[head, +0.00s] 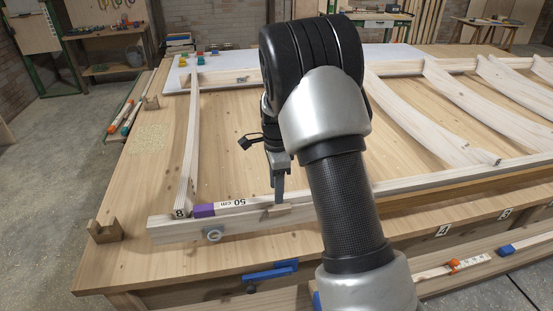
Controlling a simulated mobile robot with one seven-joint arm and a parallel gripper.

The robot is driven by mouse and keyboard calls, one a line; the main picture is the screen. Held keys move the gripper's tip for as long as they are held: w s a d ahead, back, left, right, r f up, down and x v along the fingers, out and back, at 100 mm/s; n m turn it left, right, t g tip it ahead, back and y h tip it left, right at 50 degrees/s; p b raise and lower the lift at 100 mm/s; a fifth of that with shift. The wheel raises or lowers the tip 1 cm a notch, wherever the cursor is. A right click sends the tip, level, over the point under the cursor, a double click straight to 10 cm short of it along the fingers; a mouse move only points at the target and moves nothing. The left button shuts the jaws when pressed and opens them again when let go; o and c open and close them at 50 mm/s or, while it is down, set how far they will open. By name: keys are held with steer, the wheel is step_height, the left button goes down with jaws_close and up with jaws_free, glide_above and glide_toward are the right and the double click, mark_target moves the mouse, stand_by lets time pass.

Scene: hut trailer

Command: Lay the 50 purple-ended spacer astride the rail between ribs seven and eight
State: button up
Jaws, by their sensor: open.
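The purple-ended spacer (204,210), marked "50 cm", lies along the top of the near rail (170,229). Its purple end is beside the foot of the rib marked 8 (186,180). Its right part runs behind my arm, so its other end and rib seven are hidden. My gripper (279,197) points down at a small pale wooden block (276,210) on the spacer's line. The jaws are open, seen nearly edge-on; I cannot tell whether they touch the block.
Orange-ended sticks lie on a left side ledge (121,110) and at the front right (466,264). More ribs (430,118) stand to the right.

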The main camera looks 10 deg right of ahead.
step_height(320, 180, up, 15)
steer(key=p, duration=0.1)
stand_by(0.3)
steer(key=s+r+n+t+p, duration=0.2)
steer(key=s+r+n+p, duration=0.35)
steer(key=s+r, duration=0.75)
steer(key=s+r+n+t+p, duration=0.1)
steer(key=s+n, duration=0.5)
steer(key=s, duration=0.2)
steer(key=s+r+n+t, duration=0.2)
steer(key=s+n, duration=0.4)
steer(key=s, duration=0.2)
steer(key=shift+d+r+t+p, duration=0.15)
steer(key=shift+r+t+p, duration=0.1)
steer(key=shift+t+p, duration=0.1)
steer(key=shift+n, duration=0.25)
